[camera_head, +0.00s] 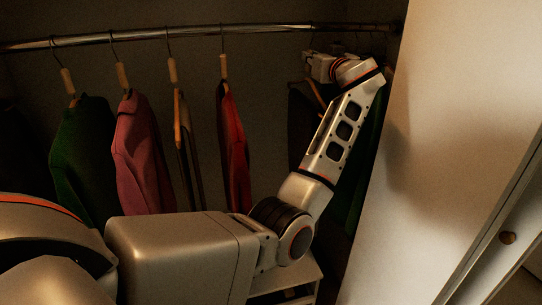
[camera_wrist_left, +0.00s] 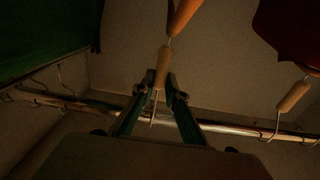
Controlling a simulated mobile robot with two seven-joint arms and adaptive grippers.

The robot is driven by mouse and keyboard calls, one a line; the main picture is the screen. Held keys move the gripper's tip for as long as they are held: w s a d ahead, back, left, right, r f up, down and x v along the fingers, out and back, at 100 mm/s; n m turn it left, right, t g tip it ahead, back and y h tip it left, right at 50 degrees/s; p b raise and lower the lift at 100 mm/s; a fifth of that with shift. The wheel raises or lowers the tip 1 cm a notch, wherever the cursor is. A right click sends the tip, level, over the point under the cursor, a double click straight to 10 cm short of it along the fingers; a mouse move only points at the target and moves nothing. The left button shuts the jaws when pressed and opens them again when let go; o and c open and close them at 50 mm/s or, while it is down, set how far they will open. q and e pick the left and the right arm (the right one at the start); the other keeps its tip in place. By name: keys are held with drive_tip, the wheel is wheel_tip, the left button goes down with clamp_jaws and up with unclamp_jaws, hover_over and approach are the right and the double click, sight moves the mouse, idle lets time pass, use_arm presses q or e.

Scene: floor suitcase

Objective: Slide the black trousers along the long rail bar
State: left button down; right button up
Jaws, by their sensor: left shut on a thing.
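A dark hanging garment (camera_head: 301,125), which looks like the black trousers, hangs partly behind my left arm near the right end of the long rail bar (camera_head: 140,35). My left gripper (camera_head: 312,66) is just below the bar. In the left wrist view, the two fingers of my left gripper (camera_wrist_left: 165,85) are shut on the wooden neck of a hanger (camera_wrist_left: 159,78), close to the rail bar (camera_wrist_left: 235,130). The trousers themselves are hard to make out in that view. My right gripper is not in view.
Dark green (camera_head: 82,155), pink (camera_head: 140,150) and red (camera_head: 232,145) garments hang to the left. A narrow brownish item (camera_head: 183,135) hangs between pink and red. A green garment (camera_head: 368,150) hangs right of my arm, near a pale panel (camera_head: 440,130). A bare rail stretch separates red from my gripper.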

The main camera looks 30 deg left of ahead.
use_arm(q)
drive_tip(key=shift+w+d, duration=0.1)
idle(0.3)
drive_tip(key=shift+w+d+b, duration=0.9)
drive_tip(key=shift+w+d, duration=0.5)
drive_tip(key=shift+w, duration=0.2)
